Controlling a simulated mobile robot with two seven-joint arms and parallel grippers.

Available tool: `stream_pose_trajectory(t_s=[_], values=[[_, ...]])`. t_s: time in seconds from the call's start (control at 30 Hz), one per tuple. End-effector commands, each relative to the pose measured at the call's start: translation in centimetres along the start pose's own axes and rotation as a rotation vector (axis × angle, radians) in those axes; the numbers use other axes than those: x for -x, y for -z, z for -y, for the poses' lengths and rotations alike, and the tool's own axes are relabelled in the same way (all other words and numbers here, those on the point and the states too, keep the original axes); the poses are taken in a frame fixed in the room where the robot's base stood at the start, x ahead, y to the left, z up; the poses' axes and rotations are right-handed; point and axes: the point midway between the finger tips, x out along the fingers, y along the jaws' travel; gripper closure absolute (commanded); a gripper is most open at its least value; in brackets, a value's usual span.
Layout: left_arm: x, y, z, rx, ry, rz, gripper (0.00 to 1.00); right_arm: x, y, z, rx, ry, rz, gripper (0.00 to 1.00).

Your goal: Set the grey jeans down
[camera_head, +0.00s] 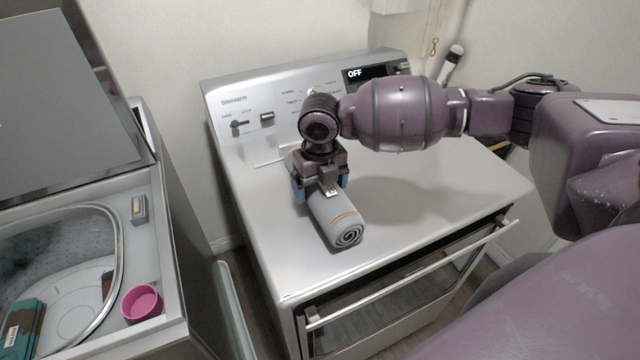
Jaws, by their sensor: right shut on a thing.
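The grey jeans (337,219) are a rolled grey bundle with a thin orange stripe and a spiral end facing the front. They are at the top of the silver machine (400,215), near its left half. My right gripper (321,186) is above the roll, pointing down, with its fingers on either side of it, shut on it. The roll looks to be on or just above the metal top; I cannot tell if it touches. The back end of the roll is mostly hidden by the gripper. My left gripper is not in view.
An open topload washer (150,215) stands at the left with its lid (62,95) raised. A pink cup (141,302) sits on its rim, and a teal and brown item (24,328) lies at its opening. The silver top is clear around the roll. A control panel (300,95) rises behind.

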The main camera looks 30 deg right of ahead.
Motion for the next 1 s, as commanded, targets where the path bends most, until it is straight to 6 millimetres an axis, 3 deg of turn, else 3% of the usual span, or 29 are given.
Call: stream_pose_trajectory(t_s=[0.1, 0.13, 0.2, 0.57, 1.0], values=[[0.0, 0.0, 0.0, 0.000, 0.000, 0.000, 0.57, -0.1, -0.1, 0.0, 0.000, -0.001, 0.001, 0.56], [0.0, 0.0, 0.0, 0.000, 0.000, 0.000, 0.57, -0.2, 0.0, 0.0, 0.000, 0.000, 0.000, 0.10], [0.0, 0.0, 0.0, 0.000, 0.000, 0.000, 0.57, -0.2, 0.0, 0.0, 0.000, 0.000, 0.000, 0.00], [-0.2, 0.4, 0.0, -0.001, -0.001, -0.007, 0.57, 0.6, 0.0, 0.0, 0.000, 0.001, 0.002, 0.00], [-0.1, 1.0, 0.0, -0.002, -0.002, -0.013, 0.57, 8.4, -0.1, 0.0, 0.000, 0.001, 0.003, 0.00]])
